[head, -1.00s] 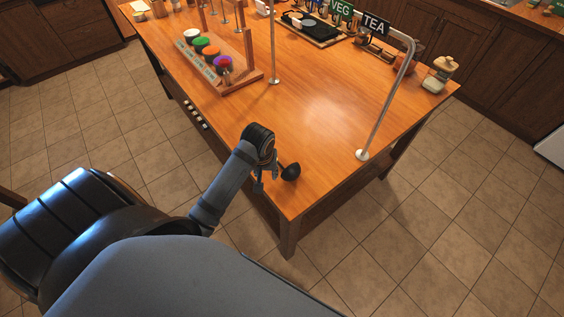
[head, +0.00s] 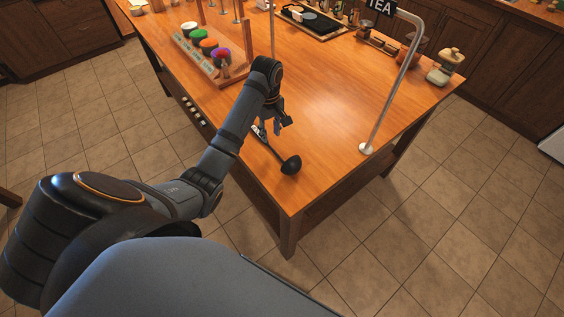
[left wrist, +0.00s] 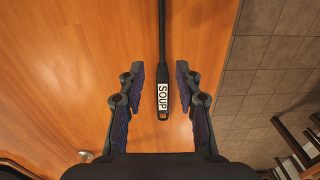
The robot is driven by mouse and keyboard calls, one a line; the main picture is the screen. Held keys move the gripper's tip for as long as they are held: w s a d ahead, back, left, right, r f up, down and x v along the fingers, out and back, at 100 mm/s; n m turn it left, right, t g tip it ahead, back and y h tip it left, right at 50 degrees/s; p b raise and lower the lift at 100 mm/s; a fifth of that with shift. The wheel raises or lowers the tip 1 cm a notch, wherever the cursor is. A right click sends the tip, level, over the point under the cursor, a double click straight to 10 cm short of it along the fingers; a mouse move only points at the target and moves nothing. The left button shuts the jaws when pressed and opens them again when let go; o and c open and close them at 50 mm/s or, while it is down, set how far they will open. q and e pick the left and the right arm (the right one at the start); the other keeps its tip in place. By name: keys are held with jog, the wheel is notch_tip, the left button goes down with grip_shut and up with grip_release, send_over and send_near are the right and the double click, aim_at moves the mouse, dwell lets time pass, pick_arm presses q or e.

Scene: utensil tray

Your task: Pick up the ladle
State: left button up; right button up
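A black ladle (head: 291,164) lies on the wooden table (head: 325,110) near its front edge, bowl toward the near corner. Its handle (left wrist: 163,70) runs up the left wrist view and ends in a white label reading SOUP. My left gripper (head: 277,129) is over the table at the handle end in the head view. In the left wrist view my left gripper (left wrist: 161,88) is open, with one finger on each side of the labelled handle end and gaps on both sides. The ladle bowl is out of the left wrist view. My right gripper is not in view.
A wooden rack with coloured cups (head: 207,50) stands left of my left gripper. A metal post (head: 378,110) carrying a TEA sign rises at the right. A black tray (head: 318,22) sits at the back. The table between is clear.

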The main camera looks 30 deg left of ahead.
aim_at(270, 147)
pick_arm(q)
jog(key=shift+f, duration=0.25)
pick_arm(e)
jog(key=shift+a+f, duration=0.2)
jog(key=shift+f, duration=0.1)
pick_arm(q)
jog(key=f+b, duration=0.3)
jog(key=shift+s+a+f, duration=0.1)
jog(key=shift+s+f, duration=0.1)
jog(key=shift+f, duration=0.05)
jog(key=shift+w+f+p, duration=0.15)
jog(key=shift+f+p, duration=0.25)
jog(key=shift+f, duration=0.35)
jog(key=shift+c, duration=1.1)
grip_shut()
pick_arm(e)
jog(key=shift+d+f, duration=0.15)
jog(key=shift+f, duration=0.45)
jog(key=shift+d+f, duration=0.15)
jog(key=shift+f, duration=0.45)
